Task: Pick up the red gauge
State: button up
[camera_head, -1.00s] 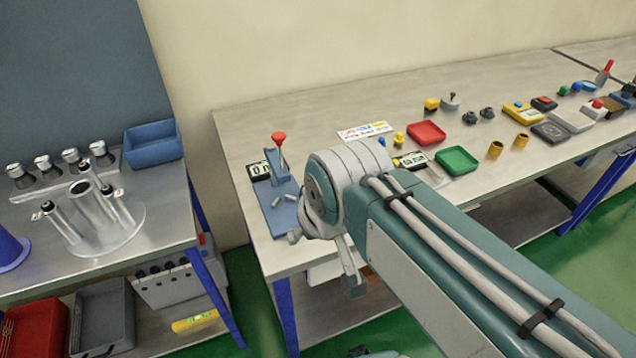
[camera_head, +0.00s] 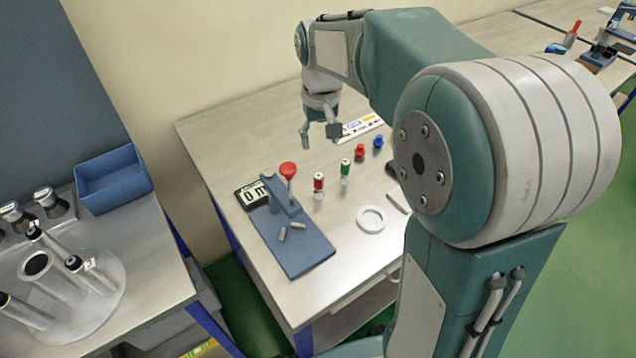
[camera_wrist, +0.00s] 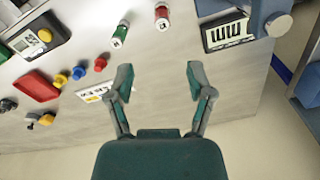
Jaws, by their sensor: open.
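The red gauge appears to be the small red cylinder with white ends (camera_head: 318,183) standing on the metal table. It also shows at the top of the wrist view (camera_wrist: 161,16). A similar green cylinder (camera_head: 345,168) stands to its right in the head view, and left of it in the wrist view (camera_wrist: 120,34). My gripper (camera_head: 319,132) hangs above the table, farther back than the red gauge. In the wrist view my gripper (camera_wrist: 159,82) has its fingers spread with nothing between them, and the red gauge lies beyond the fingertips, apart from them.
A blue press stand (camera_head: 300,245) with a red knob (camera_head: 288,170) stands left of the red gauge, beside a digital display (camera_head: 252,195). A white ring (camera_head: 371,219) lies in front. Red (camera_head: 360,152) and blue (camera_head: 378,142) small parts stand behind right. Bare table surrounds the red gauge.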

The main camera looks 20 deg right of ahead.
aim_at(318, 175)
jog(key=f, duration=0.6)
jog(key=shift+a, duration=0.3)
notch_tip(318, 175, down, 5)
jog(key=shift+s+d+r, duration=0.1)
grip_shut()
